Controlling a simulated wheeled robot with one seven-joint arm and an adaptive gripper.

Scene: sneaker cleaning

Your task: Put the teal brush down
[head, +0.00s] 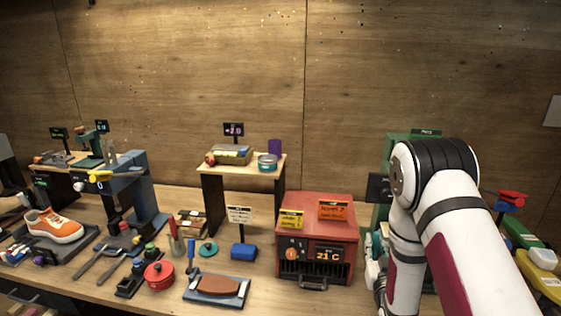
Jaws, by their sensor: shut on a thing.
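My arm comes in from the right and bends down in front of the green cabinet. My gripper (381,298) is at the bottom edge, right of the red oven, mostly hidden behind my own arm links. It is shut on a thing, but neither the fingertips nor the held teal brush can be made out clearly. A small round teal piece with a dark knob (208,250) lies on the table left of the blue block; I cannot tell what it is.
The red oven (345,231) stands close left of my arm. A green cabinet (412,137) is behind it. Left are a blue block (243,252), a tray with a brown pad (219,287), a red pot (159,276) and an orange sneaker (54,226). Coloured bottles (542,258) lie right.

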